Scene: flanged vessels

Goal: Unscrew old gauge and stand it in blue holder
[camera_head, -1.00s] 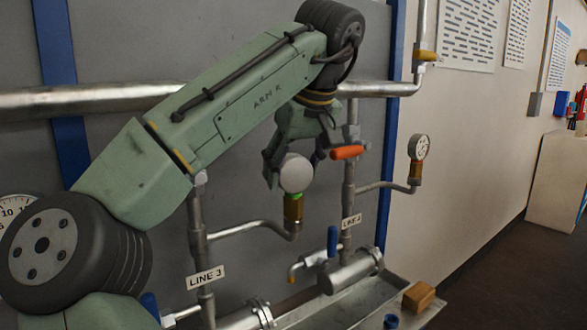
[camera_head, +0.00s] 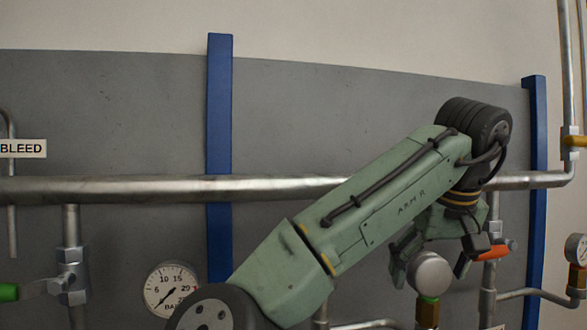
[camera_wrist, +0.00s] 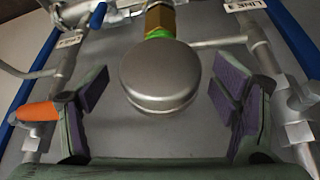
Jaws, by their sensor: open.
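A round gauge (camera_head: 430,272) shows its plain grey back in the head view. It stands upright on a brass fitting (camera_head: 428,311), with a green ring between them. The wrist view shows the gauge (camera_wrist: 160,75) and the brass fitting (camera_wrist: 159,20) close up. My gripper (camera_head: 433,258) is open, with one finger on each side of the gauge. In the wrist view, my gripper (camera_wrist: 164,98) shows clear gaps between its purple pads and the gauge. The blue holder is not in view.
An orange valve handle (camera_head: 497,247) is close to my right finger; it also shows at the left of the wrist view (camera_wrist: 39,111). Other gauges hang at left (camera_head: 171,288) and far right (camera_head: 577,250). A horizontal pipe (camera_head: 120,188) crosses the grey panel.

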